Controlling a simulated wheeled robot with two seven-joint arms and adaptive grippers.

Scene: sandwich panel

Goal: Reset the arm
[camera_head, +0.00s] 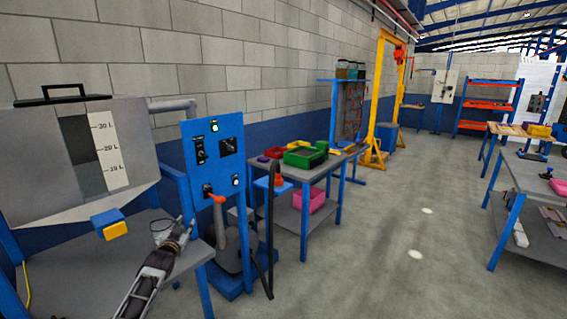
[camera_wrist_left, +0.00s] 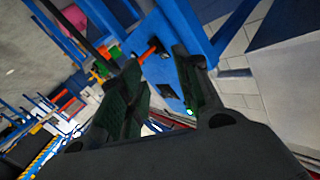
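My left gripper (camera_head: 184,230) is at the lower left of the head view, above the grey bench and in front of the blue control panel (camera_head: 213,150). In the left wrist view the gripper (camera_wrist_left: 163,62) has its two dark fingers spread apart, with nothing seen between them but the background. The panel (camera_wrist_left: 174,18) shows beyond the fingers, tilted, with its orange-red lever (camera_wrist_left: 149,52). The same lever (camera_head: 217,199) is on the panel's lower part in the head view. My right gripper is in neither view.
A grey tank (camera_head: 30,160) with a litre scale stands at left, with a blue and yellow block (camera_head: 115,230) below it. A table with coloured bins (camera_head: 303,158) stands beyond the panel. The floor (camera_head: 400,220) at right is clear.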

